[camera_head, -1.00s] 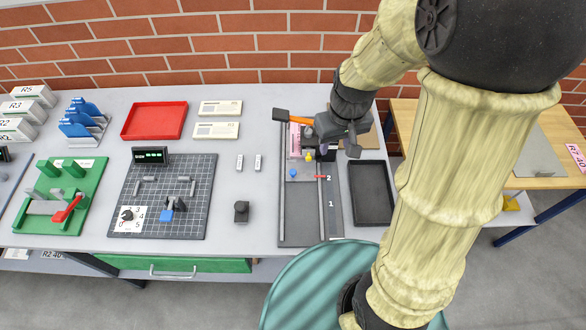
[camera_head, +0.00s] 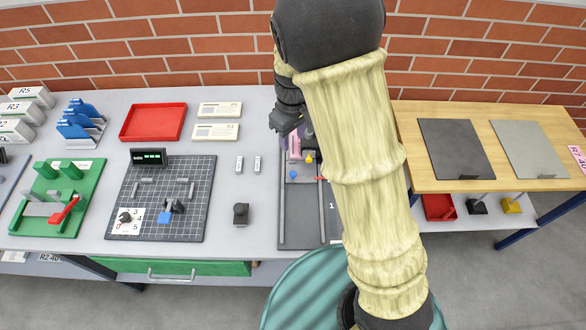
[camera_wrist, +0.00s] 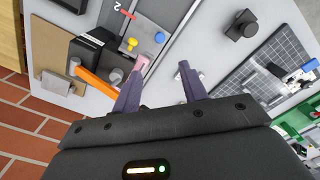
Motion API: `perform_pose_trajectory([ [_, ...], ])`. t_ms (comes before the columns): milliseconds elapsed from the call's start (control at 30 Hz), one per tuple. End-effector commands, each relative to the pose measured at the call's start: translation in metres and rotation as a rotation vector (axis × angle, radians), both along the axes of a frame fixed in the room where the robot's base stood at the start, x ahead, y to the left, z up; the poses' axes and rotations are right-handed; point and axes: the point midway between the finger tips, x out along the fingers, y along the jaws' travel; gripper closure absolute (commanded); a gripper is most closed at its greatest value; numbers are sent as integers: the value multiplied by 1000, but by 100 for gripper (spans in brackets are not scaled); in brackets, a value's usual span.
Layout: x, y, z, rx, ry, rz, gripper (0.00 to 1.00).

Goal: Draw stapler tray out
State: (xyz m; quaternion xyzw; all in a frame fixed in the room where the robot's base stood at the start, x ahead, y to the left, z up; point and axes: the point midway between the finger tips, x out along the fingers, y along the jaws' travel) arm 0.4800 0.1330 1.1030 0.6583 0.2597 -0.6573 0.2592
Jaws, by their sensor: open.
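A dark board with long rails (camera_head: 299,222) lies on the grey table, partly covered by my arm. At its far end are a pink part (camera_head: 294,147), a yellow knob (camera_head: 310,159) and a blue knob (camera_head: 294,174). A red pointer (camera_wrist: 128,14) beside the mark 2 and an orange lever (camera_wrist: 97,86) on a black block show in the wrist view. My gripper (camera_wrist: 162,68) is open above the board's far end. Its left finger looks close to the pink part; I cannot tell whether they touch. No part is clearly marked as the stapler tray.
A green drawer front (camera_head: 200,267) with a handle is under the table edge. A small black block (camera_head: 241,213), a gridded board (camera_head: 188,220) and a red tray (camera_head: 153,121) lie left. A wooden table (camera_head: 410,178) stands right.

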Motion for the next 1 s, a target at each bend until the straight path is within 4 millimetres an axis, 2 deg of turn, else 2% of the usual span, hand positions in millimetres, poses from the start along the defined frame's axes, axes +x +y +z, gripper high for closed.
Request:
perform_pose_trajectory([
  [600, -2, -1, -104, -4, 6, -2, 57],
  [800, -1, -1, -134, -3, 4, -1, 57],
  [1000, -1, -1, -154, -1, 3, -1, 57],
])
